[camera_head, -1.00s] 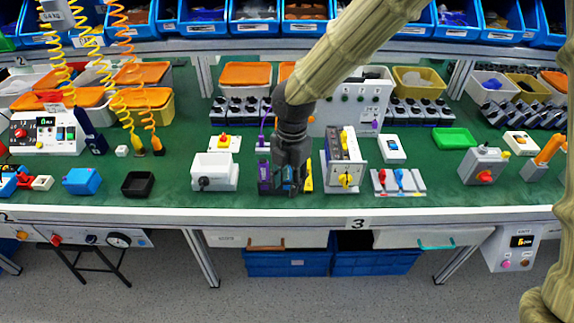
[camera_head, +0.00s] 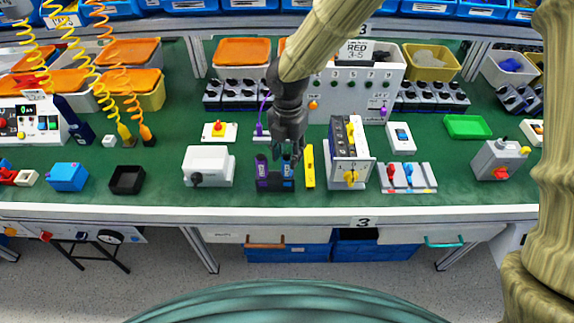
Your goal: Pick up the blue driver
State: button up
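The blue driver (camera_head: 286,168) stands upright in a dark holder (camera_head: 275,185) near the front of the green bench. A purple driver (camera_head: 262,167) stands to its left in the same holder. A yellow tool or block (camera_head: 310,167) is just to the right. My gripper (camera_head: 289,150) points down at the top of the blue driver and overlaps it in the picture. I cannot tell whether it touches the driver. The dark fingers are small here, and their gap is not clear.
A white box (camera_head: 207,165) stands left of the holder. A tall white panel (camera_head: 357,90) is behind. Green bench top (camera_head: 230,199) is free near the front edge.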

aim_at(286, 167)
jog(key=shift+s+f, duration=0.15)
jog(key=shift+f, duration=0.2)
jog(key=shift+s+a+f+p, duration=0.15)
jog(key=shift+f+p, duration=0.5)
jog(key=shift+f, duration=1.75)
grip_shut()
